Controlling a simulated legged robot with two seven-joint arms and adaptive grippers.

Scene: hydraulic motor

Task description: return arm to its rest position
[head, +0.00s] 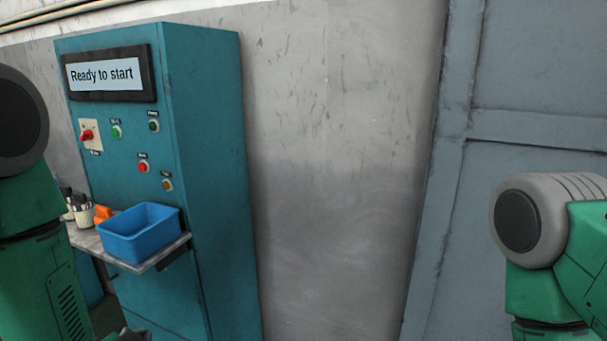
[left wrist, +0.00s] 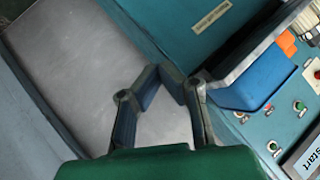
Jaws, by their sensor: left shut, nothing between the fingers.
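My left arm comes in at the left edge of the head view, and a dark part of the left gripper (head: 134,334) just shows at the bottom edge, below the shelf. In the left wrist view, the left gripper's fingers (left wrist: 161,72) are bent in with their tips together, and nothing is between them. They are apart from the cabinet and the shelf. My right arm shows at the right edge of the head view; its gripper is out of view.
A teal cabinet (head: 213,180) has a "Ready to start" display (head: 104,74), a red switch (head: 87,135) and several buttons. A blue bin (head: 141,235) sits on its shelf (head: 168,254) beside an orange item (head: 102,214) and a tool cup (head: 83,214). Bare wall (head: 330,170) stands to the right.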

